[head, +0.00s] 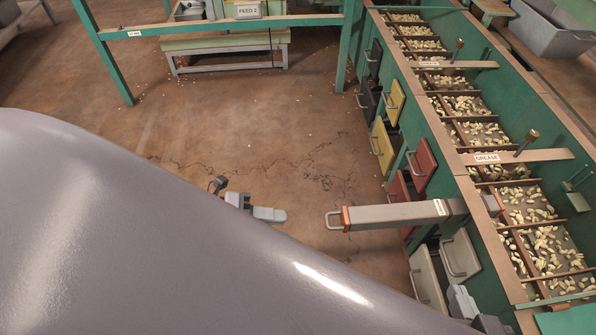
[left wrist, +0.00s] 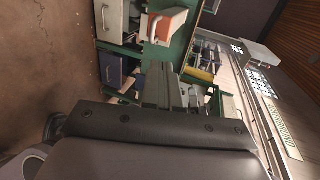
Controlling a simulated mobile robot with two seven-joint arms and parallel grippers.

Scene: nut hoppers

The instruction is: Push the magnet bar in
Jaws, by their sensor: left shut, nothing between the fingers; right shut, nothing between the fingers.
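The magnet bar (head: 400,214) is a long grey bar with an orange-red end plate and a pale handle. It sticks out to the left from the side of the green hopper line. My left gripper (head: 280,215) is shut and empty, left of the handle and apart from it. In the left wrist view, the shut fingers (left wrist: 182,92) show below an orange front with a handle, which looks like the bar's end (left wrist: 166,25). My right gripper (head: 462,302) is shut and empty, low beside the hopper wall, partly hidden by my own grey body.
Yellow (head: 382,148), red (head: 422,166) and pale (head: 459,257) drawers with handles line the hopper side. Nuts fill the hopper trays (head: 545,243). A green frame (head: 230,22) and a bench (head: 222,45) stand at the back. The brown floor (head: 240,125) between is clear.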

